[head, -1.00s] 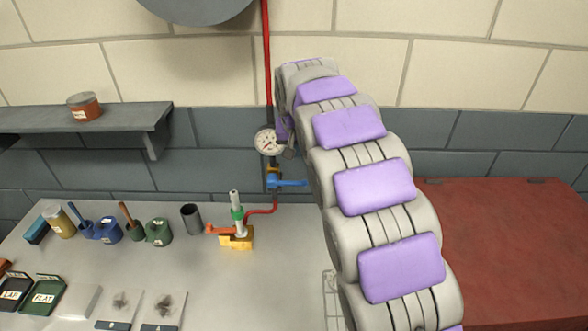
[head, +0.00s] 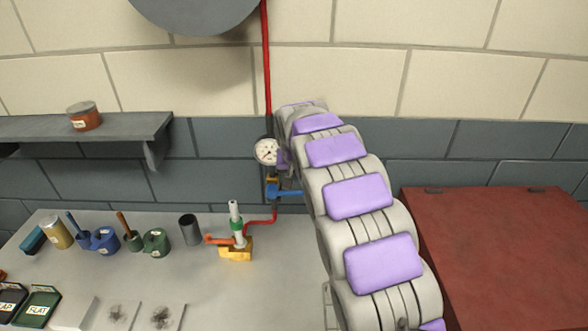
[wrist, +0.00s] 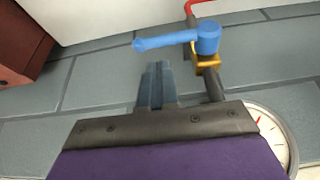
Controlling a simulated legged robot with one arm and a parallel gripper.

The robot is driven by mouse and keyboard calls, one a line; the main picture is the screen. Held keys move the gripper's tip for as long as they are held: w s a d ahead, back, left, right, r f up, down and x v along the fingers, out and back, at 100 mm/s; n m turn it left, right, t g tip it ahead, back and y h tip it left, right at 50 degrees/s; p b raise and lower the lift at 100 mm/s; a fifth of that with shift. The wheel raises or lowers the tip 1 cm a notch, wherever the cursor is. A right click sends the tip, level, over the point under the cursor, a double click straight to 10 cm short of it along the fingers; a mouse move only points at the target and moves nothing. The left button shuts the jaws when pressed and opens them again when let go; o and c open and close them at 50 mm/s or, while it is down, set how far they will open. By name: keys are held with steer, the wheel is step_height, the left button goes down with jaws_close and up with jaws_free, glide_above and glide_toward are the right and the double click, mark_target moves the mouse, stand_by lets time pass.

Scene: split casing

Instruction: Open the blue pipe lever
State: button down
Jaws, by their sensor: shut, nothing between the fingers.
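The blue pipe lever (head: 287,192) sits on the pipe below the gauge and points sideways to the right in the head view. In the wrist view the blue lever (wrist: 165,41) points left from its round blue hub (wrist: 208,38), above a yellow fitting (wrist: 207,62). My gripper (wrist: 156,72) is shut and empty. Its fingertips are close to the lever's handle in that picture, with a small gap between them. In the head view my arm hides most of the gripper.
A pressure gauge (head: 266,151) is on the pipe beside my arm; its dial (wrist: 276,135) is partly hidden by my wrist. A red pipe (head: 267,60) runs up the wall. A grey bench (head: 200,285) holds several items at left. A red cabinet (head: 510,250) stands at right.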

mark_target(296, 194)
steer(key=x, duration=0.5)
steer(key=shift+s+f+b, duration=0.2)
steer(key=shift+s+b, duration=0.1)
steer(key=shift+b, duration=0.05)
steer(key=shift+f, duration=0.1)
steer(key=f+y, duration=0.2)
steer(key=shift+s+d+y+b, duration=0.1)
steer(key=shift+d+y+b, duration=0.2)
steer(key=shift+d, duration=0.05)
steer(key=a+f+m+y+b, duration=0.1)
steer(key=a+f+y+b, duration=0.3)
steer(key=f+b, duration=0.3)
steer(key=shift+f+y, duration=0.3)
steer(key=shift+f, duration=0.85)
steer(key=shift+a, duration=0.2)
steer(key=shift+d+f+b, duration=0.1)
steer(key=shift+d+b, duration=0.05)
steer(key=shift+b, duration=0.2)
